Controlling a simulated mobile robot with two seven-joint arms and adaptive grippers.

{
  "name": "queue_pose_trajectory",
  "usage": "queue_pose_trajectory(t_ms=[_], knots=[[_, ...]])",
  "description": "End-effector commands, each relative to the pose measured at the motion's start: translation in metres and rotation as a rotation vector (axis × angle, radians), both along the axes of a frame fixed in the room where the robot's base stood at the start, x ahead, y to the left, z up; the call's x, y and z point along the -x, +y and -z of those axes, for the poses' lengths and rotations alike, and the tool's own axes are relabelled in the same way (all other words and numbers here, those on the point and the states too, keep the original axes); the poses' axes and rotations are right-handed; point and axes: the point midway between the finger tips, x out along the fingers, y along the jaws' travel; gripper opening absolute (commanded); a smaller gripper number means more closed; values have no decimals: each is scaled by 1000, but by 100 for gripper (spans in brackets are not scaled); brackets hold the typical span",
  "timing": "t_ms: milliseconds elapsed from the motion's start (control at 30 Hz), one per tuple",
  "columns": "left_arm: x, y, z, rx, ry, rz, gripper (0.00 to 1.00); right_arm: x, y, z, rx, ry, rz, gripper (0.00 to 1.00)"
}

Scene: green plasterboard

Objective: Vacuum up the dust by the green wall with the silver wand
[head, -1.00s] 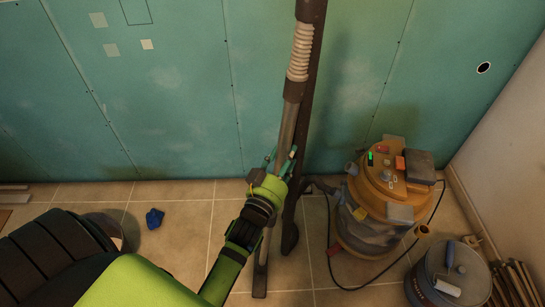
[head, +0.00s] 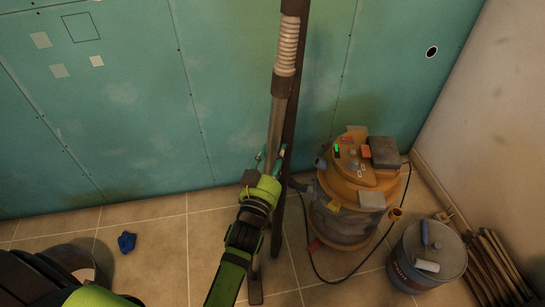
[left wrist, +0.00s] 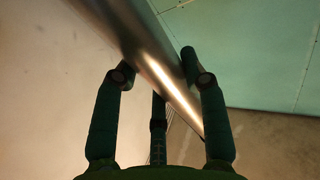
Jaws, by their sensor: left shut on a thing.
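The silver wand (head: 277,110) stands near upright before the green wall (head: 130,130), with a pale ribbed hose section (head: 287,45) at its upper part. My left gripper (head: 268,165) is shut on the wand's tube. In the left wrist view the shiny tube (left wrist: 158,68) runs slantwise between the fingers of the gripper (left wrist: 158,70). The wand's lower end (head: 255,288) is partly hidden behind my arm and looks close to the tiled floor. I cannot make out dust on the floor. My right gripper is out of view.
A yellow-topped vacuum canister (head: 350,200) with a black cord stands right of the wand. A lidded bucket (head: 428,258) and stacked slats (head: 495,265) stand further right. A blue scrap (head: 127,242) and a round container (head: 75,262) are at left. Bare tiles (head: 160,225) lie between.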

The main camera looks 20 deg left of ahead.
Motion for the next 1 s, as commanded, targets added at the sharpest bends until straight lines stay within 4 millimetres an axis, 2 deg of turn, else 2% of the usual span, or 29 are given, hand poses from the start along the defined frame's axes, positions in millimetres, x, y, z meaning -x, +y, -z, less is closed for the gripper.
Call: queue_pose_trajectory(t_ms=[33, 167, 667, 1000], knots=[[-6, -17, -8, 95, 1, -34, 0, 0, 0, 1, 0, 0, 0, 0], [-5, -15, -8, 91, 1, -34, 0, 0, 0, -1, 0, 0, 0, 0], [20, 24, -6, 108, 8, -28, 0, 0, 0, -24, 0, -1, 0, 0], [35, 58, -6, 104, 8, -28, 0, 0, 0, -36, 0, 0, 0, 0]])
